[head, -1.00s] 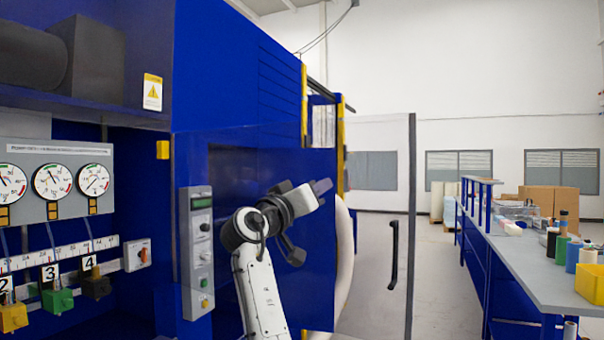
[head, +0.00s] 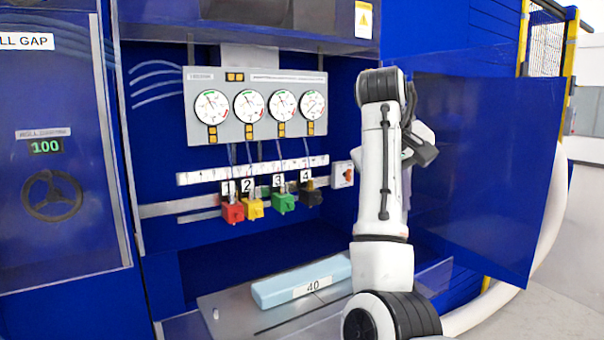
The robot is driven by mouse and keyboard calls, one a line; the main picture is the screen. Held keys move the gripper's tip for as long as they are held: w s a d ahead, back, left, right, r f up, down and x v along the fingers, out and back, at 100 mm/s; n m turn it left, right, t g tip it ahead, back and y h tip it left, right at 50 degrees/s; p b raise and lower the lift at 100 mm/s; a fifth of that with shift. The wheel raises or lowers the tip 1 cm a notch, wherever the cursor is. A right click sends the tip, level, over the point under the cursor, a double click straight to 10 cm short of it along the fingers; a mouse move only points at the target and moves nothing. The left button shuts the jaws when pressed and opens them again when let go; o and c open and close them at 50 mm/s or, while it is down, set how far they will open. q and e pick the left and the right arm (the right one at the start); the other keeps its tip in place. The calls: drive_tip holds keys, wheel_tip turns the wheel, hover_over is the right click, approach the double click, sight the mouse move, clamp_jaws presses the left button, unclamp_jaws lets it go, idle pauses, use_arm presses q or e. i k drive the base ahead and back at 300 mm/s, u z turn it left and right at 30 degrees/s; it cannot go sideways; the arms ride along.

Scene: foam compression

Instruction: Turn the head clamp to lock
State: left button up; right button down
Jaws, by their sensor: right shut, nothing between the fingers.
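A small pale box with a red-orange knob (head: 343,174) sits at the right end of the scale rail, just left of my right forearm. It may be the head clamp; its label is too small to read. Four coloured heads hang below the rail: red (head: 232,213), yellow (head: 253,209), green (head: 283,203) and black (head: 311,197), numbered 1 to 4. My right gripper (head: 424,150) is shut and empty, to the right of the knob and apart from it, partly hidden by my forearm. My left gripper is not in view.
A gauge panel (head: 256,78) is above the rail. A light-blue foam block (head: 300,280) marked 40 lies on the grey bed below. A blue cabinet with a handwheel (head: 52,197) stands at left. A blue panel (head: 490,170) is behind my right gripper.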

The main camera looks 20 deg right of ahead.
sight(347, 175)
drive_tip(key=u, duration=2.5)
drive_tip(key=k, duration=1.4)
drive_tip(key=z, duration=1.95)
drive_tip(key=i, duration=1.65)
